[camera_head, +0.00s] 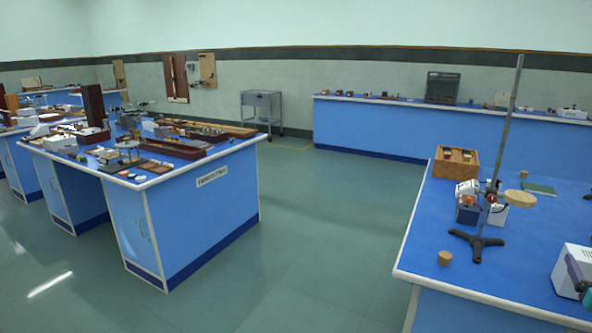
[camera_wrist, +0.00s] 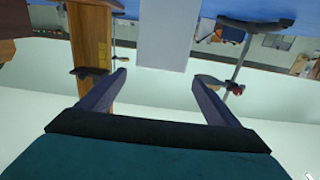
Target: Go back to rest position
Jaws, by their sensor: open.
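My gripper (camera_wrist: 160,77) shows in the wrist view with its two dark fingers spread apart. Nothing is held between them. The wrist view looks tilted or inverted, with a blue surface along its top edge. A wooden upright (camera_wrist: 90,50) appears behind the left finger, and a thin metal rod (camera_wrist: 240,58) with a dark clamp appears behind the right finger. I cannot tell how far these are from the fingers. In the head view I cannot make out my gripper for certain.
A blue bench (camera_head: 460,270) at right holds a tall tripod stand (camera_head: 477,240), an open wooden box (camera_head: 456,162), a small cork (camera_head: 445,258) and a white device (camera_head: 575,272). A cluttered blue bench (camera_head: 205,200) stands at left. Green floor (camera_head: 320,235) lies clear between them.

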